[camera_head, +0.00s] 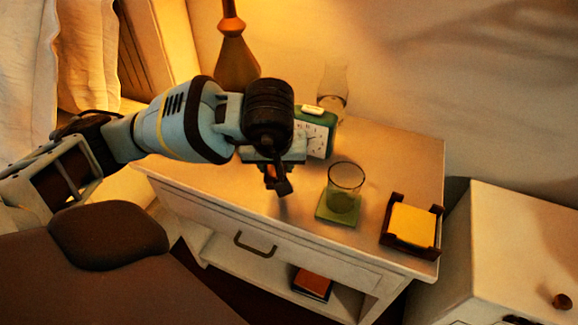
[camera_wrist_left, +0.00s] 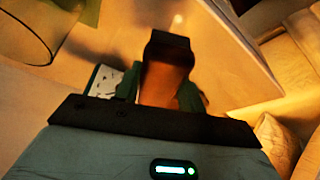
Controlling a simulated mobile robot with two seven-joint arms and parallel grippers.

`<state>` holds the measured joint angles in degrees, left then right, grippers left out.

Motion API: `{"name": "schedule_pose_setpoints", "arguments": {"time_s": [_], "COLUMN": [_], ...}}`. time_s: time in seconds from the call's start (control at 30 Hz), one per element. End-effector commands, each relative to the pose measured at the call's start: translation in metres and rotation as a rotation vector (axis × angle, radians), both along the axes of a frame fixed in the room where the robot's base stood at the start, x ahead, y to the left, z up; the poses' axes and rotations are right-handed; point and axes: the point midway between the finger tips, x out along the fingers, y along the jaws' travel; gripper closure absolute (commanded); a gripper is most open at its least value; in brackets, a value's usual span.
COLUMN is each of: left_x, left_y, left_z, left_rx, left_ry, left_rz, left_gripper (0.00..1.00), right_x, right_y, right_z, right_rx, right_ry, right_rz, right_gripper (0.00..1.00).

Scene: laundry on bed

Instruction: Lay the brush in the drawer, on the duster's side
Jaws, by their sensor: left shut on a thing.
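My left gripper (camera_head: 272,172) is above the nightstand top, in front of the clock, pointing down. It is shut on a brown thing with a dark end, which looks like the brush (camera_wrist_left: 165,78). In the left wrist view it stands out between the two fingers. In the head view only a small part of the brush (camera_head: 282,187) shows below the gripper. The drawer (camera_head: 290,262), with a dark bar handle, is in the nightstand's front and looks closed. No duster is in view. My right gripper is not in view.
On the nightstand (camera_head: 405,160) are a lamp (camera_head: 237,62), a green clock (camera_head: 318,135), a glass (camera_head: 346,187) on a green coaster (camera_head: 337,214) and a dark tray (camera_head: 388,238) with yellow notes. A book (camera_head: 312,283) lies on the lower shelf. A pale cabinet (camera_head: 525,245) stands at right.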

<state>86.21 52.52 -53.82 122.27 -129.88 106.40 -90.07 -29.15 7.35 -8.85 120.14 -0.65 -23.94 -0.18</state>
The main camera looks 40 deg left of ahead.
Motion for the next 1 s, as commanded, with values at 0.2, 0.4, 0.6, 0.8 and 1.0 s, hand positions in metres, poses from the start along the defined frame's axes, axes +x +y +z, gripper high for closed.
{"name": "schedule_pose_setpoints", "arguments": {"time_s": [0.2,0.4,0.6,0.8,1.0], "left_x": [0.046,0.059,0.059,0.059,0.058], "left_y": [0.010,0.014,0.014,0.014,0.014], "left_z": [0.000,-0.021,-0.031,-0.037,-0.064], "left_rx": [-0.001,0.001,0.000,0.000,0.000], "left_ry": [-0.002,0.004,-0.001,0.002,0.004], "left_rz": [0.002,-0.002,-0.001,-0.001,0.000], "left_gripper": [0.85,0.85,0.85,0.85,0.85], "right_x": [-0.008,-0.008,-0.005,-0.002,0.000], "right_y": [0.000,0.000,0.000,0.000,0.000], "right_z": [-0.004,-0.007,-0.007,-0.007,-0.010], "right_rx": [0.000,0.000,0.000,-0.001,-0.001], "right_ry": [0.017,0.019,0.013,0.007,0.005], "right_rz": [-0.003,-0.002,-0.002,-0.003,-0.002], "right_gripper": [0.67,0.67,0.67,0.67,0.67]}}
